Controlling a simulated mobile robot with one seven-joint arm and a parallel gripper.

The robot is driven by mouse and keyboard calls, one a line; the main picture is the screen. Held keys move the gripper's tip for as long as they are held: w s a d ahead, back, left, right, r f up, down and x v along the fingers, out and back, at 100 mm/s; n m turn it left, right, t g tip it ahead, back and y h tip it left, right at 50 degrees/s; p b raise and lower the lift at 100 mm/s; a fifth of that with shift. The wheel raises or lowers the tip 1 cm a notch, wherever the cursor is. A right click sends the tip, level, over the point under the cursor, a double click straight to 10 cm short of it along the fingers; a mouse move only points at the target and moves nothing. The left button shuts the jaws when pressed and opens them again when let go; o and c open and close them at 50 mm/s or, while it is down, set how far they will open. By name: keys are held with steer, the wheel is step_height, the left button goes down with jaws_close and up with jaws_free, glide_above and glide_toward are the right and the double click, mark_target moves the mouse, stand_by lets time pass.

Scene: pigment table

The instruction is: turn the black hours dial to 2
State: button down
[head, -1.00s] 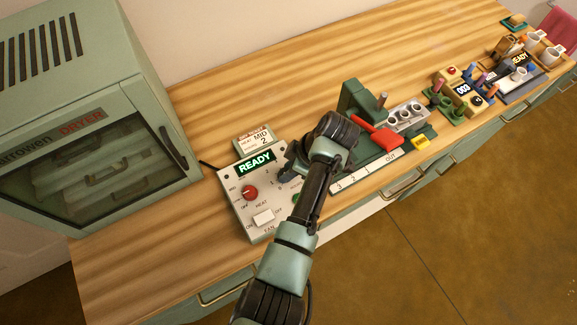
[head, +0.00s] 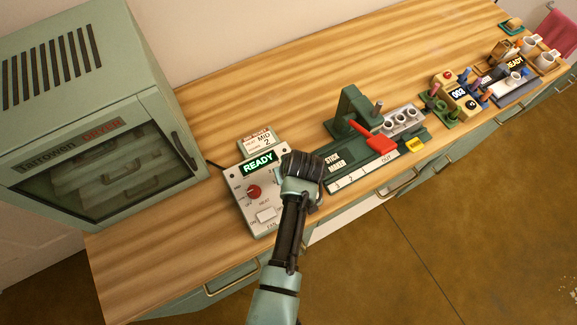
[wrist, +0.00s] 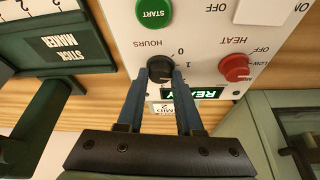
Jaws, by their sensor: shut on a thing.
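The control panel (head: 252,214) stands on the bench and its display reads READY. In the wrist view its face shows upside down. The black hours dial (wrist: 160,65) is beside the HOURS label there, with the marks 0 and 1 visible near it. My gripper (wrist: 160,74) has its two blue fingers on either side of the dial, shut on it. In the head view my gripper (head: 300,172) and wrist cover the dial.
The red heat knob (wrist: 235,68) and green START button (wrist: 154,12) are close to the dial. A card (head: 261,140) behind the panel reads MID and 2. The dryer (head: 95,100) is at left; the stick maker (head: 333,165) is close at right.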

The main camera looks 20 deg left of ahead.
steer(key=m+h+p, duration=0.1)
steer(key=m, duration=0.2)
steer(key=shift+s+a+r+t, duration=0.1)
steer(key=shift+a+t, duration=0.05)
steer(key=shift+t, duration=0.25)
steer(key=shift+a+m+h, duration=0.1)
steer(key=shift+m+h, duration=0.6)
steer(key=shift+m, duration=1.2)
steer(key=c, duration=0.6)
jaws_free()
steer(key=shift+o, duration=0.2)
steer(key=v, duration=1.2)
steer(key=shift+s+r+b, duration=0.3)
steer(key=shift+s+b, duration=0.05)
